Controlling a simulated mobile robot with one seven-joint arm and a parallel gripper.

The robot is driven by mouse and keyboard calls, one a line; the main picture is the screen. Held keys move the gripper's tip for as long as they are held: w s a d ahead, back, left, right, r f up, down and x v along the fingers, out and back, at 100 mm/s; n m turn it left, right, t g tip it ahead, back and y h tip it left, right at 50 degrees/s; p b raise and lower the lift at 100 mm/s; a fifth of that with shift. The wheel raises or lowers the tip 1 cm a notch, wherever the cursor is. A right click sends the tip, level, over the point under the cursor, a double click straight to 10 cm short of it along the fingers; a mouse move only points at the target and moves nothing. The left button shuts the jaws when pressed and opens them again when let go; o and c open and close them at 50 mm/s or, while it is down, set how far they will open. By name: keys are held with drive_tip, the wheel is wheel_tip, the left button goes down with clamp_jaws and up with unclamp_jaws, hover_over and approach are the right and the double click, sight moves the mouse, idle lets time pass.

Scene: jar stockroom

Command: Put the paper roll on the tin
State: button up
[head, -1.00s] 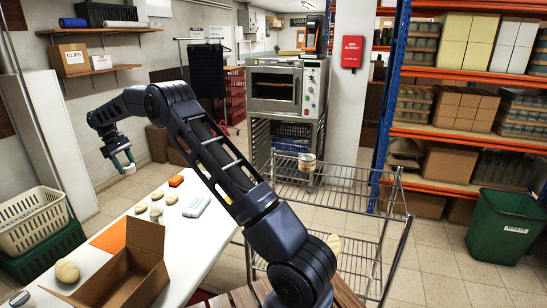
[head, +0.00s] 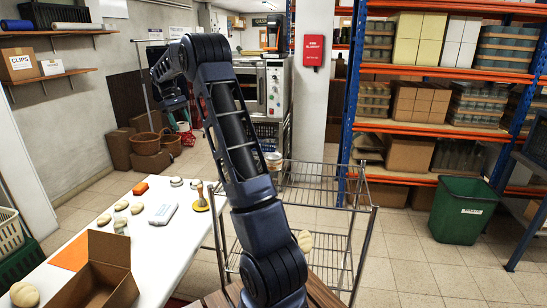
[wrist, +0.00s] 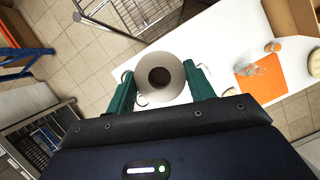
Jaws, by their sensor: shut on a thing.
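The paper roll (wrist: 142,72) is a white tube with a dark open core, seen end-on in the wrist view. My gripper (wrist: 160,92) is shut on it, with a green finger at each side. In the head view the gripper end is small and partly lost behind my own wrist, so the roll is not clear there. A small round container (head: 273,161), which looks like the tin, stands on the top shelf of the wire rack. It is right of my arm and apart from the roll, and my arm stands close to its left in the picture.
The wire rack (head: 320,205) has bare shelf around the container. The white table (head: 165,245) carries an open cardboard box (head: 100,275), an orange mat (head: 70,252), pale round lumps and a grey device (head: 162,213). A green bin (head: 462,210) and orange-blue shelving stand right.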

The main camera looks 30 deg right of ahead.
drive_tip(key=s+d+r+m+y, duration=0.1)
drive_tip(key=s+d+r, duration=0.2)
drive_tip(key=s+d, duration=0.5)
drive_tip(key=s+d+r+m, duration=0.2)
drive_tip(key=s+d+r, duration=0.15)
drive_tip(key=d, duration=0.75)
wheel_tip(320, 180, up, 4)
drive_tip(key=m+y, duration=0.1)
drive_tip(key=m, duration=0.1)
hover_over(275, 156)
drive_tip(key=w, duration=0.1)
wheel_tip(275, 156, down, 20)
drive_tip(key=shift+w+a, duration=0.1)
drive_tip(key=shift+w, duration=0.05)
drive_tip(key=shift+f, duration=0.15)
drive_tip(key=o, duration=1)
